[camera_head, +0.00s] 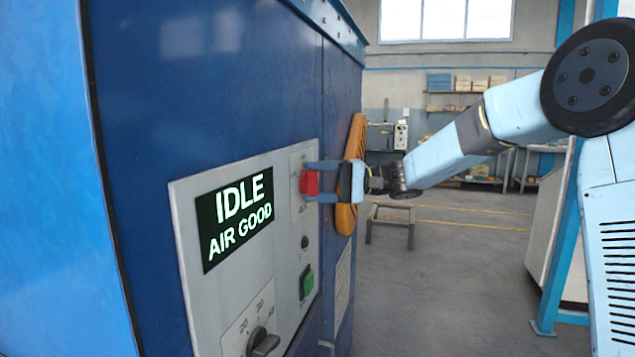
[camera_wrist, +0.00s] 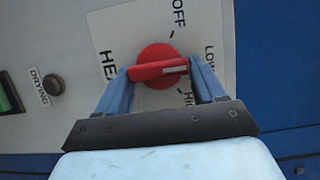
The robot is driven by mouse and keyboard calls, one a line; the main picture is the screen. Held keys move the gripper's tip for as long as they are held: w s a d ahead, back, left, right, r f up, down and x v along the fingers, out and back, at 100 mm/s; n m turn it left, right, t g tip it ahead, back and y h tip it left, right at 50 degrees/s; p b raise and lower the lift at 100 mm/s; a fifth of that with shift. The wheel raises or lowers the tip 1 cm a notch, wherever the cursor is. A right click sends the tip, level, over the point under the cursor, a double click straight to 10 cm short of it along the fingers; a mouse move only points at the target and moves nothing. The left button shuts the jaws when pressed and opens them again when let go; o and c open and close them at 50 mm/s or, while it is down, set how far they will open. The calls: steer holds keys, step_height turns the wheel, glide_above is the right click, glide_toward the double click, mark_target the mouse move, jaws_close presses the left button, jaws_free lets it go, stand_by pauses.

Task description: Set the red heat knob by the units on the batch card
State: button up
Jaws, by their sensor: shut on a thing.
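The red heat knob (camera_head: 310,183) is on the grey control panel, right of the display. My gripper (camera_head: 306,182) is shut on it, one finger on each end of its bar. The wrist view shows the knob (camera_wrist: 155,54) between the blue fingers of my gripper (camera_wrist: 159,70). The white mark on its bar points right, roughly toward LOW. OFF is above and HIGH is below right, partly hidden. A pale printed sheet (camera_head: 342,284) hangs on the cabinet beyond the panel; its text is unreadable and I cannot tell whether it is the batch card.
The display (camera_head: 235,216) reads IDLE, AIR GOOD. Below the knob are a small dark DRYING lamp (camera_head: 305,242), a green button (camera_head: 307,281) and a black numbered dial (camera_head: 262,342). Open floor lies right.

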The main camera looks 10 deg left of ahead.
steer(key=m+y, duration=0.1)
steer(key=m, duration=0.2)
steer(key=f+m+y, duration=0.1)
steer(key=m, duration=0.2)
steer(key=shift+d+f+m+t+y, duration=0.1)
steer(key=shift+m+t+y, duration=0.2)
steer(key=shift+m, duration=0.1)
steer(key=m, duration=0.2)
steer(key=m+t+y, duration=0.1)
steer(key=m, duration=0.1)
steer(key=m+t, duration=0.1)
steer(key=m, duration=0.1)
steer(key=shift+s+f+m+y, duration=0.15)
steer(key=shift+s+m+y, duration=0.1)
steer(key=shift+m+y, duration=0.15)
steer(key=o, duration=1)
steer(key=shift+c, duration=0.2)
steer(key=v, duration=1.3)
steer(key=shift+d+f, duration=0.2)
steer(key=shift+d, duration=0.05)
steer(key=shift+s, duration=0.1)
